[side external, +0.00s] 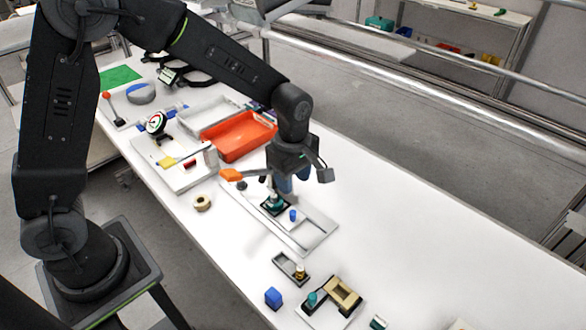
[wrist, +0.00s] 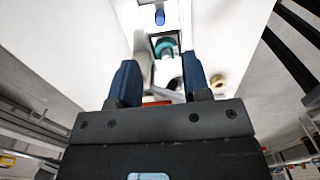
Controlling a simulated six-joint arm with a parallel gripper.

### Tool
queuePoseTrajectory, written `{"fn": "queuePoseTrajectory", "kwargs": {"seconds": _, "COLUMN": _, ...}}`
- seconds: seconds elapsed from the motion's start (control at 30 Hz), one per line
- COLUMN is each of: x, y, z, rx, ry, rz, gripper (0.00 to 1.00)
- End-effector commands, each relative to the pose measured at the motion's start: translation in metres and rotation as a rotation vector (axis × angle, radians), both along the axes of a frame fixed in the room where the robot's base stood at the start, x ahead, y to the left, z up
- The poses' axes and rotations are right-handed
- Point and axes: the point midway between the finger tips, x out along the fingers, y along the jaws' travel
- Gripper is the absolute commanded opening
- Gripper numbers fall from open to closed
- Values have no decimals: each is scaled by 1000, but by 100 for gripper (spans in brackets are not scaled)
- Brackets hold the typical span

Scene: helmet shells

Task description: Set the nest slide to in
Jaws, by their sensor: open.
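The nest slide is a long light-grey track plate (side external: 318,240) on the white table. A small dark square nest (side external: 268,210) sits on it with a teal round part (side external: 274,201) in it. A blue peg (side external: 293,215) stands beside the nest, toward the track's near right end. My gripper (side external: 287,187) is just above the nest, pointing down, its dark blue fingers partly overlapping. In the wrist view the fingers (wrist: 160,78) are apart with nothing held. The teal part (wrist: 164,46) and blue peg (wrist: 160,17) lie ahead of the fingertips.
An orange piece (side external: 231,175) is at the track's far left end. A red-orange tray (side external: 240,138) and a dial gauge (side external: 156,122) stand behind. A tan ring (side external: 202,202), blue cube (side external: 273,298) and small fixtures (side external: 340,293) lie nearby.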

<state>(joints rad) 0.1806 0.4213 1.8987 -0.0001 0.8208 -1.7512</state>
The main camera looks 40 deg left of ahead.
Motion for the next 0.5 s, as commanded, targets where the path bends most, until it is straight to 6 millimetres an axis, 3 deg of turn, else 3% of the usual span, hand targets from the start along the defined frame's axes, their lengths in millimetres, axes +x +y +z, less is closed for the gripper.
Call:
{"fn": "queuePoseTrajectory", "kwargs": {"seconds": 0.2, "x": 0, "y": 0, "z": 21, "rx": 0, "ry": -1, "rz": 0, "gripper": 44}}
{"fn": "queuePoseTrajectory", "kwargs": {"seconds": 0.5, "x": 0, "y": 0, "z": 23, "rx": 0, "ry": 1, "rz": 0, "gripper": 44}}
